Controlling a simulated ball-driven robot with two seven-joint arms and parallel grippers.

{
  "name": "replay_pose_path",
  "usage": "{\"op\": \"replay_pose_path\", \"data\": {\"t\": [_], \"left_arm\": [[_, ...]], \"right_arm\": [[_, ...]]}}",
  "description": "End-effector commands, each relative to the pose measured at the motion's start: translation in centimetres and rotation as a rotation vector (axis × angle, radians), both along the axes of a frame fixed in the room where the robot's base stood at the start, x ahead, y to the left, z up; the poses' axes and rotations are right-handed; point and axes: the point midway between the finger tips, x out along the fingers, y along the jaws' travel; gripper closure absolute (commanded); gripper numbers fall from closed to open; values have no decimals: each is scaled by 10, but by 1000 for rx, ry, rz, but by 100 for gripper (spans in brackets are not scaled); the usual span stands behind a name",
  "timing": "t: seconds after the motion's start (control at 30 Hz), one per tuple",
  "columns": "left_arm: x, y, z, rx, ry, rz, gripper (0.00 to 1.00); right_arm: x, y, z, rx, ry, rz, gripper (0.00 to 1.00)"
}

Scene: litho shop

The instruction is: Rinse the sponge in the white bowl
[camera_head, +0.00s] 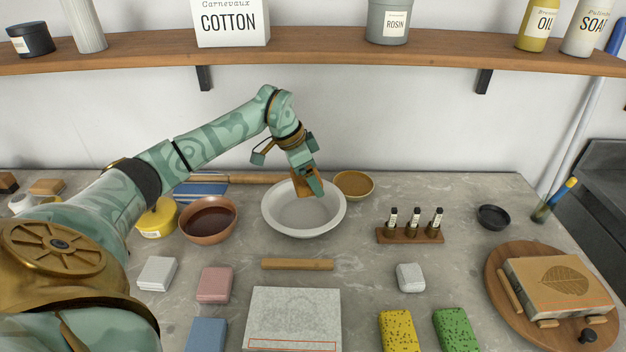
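The white bowl (275,222) stands on the grey worktop near the middle of the camera_head view. My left gripper (308,185) reaches in from the left and points down over the bowl's far side. An orange-brown block, which looks like the sponge (299,185), is held between its fingers. The fingers partly hide it. It is at or just above the bowl; I cannot tell whether it touches the inside. The bowl's visible inside is pale grey. My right gripper is not in view.
A copper bowl (208,238) with dark liquid stands left of the white bowl, and a small amber dish (353,184) touches or nearly touches its right. A rack of vials (410,236) stands further right. Sponges and blocks lie in front. A shelf (330,49) runs above.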

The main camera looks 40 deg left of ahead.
Motion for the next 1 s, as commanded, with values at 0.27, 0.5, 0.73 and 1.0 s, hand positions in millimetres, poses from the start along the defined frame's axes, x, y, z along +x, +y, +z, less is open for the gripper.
{"op": "replay_pose_path", "data": {"t": [0.27, 0.5, 0.73, 1.0], "left_arm": [[2, 10, -22, 1, -1, 15, 36], [2, 9, -52, 1, 2, 13, 36], [2, 9, -75, 1, -1, 13, 36], [2, 9, -98, 1, -2, 14, 36]], "right_arm": [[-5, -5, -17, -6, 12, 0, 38], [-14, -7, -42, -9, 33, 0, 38], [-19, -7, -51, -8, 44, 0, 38], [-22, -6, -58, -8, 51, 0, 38]]}}
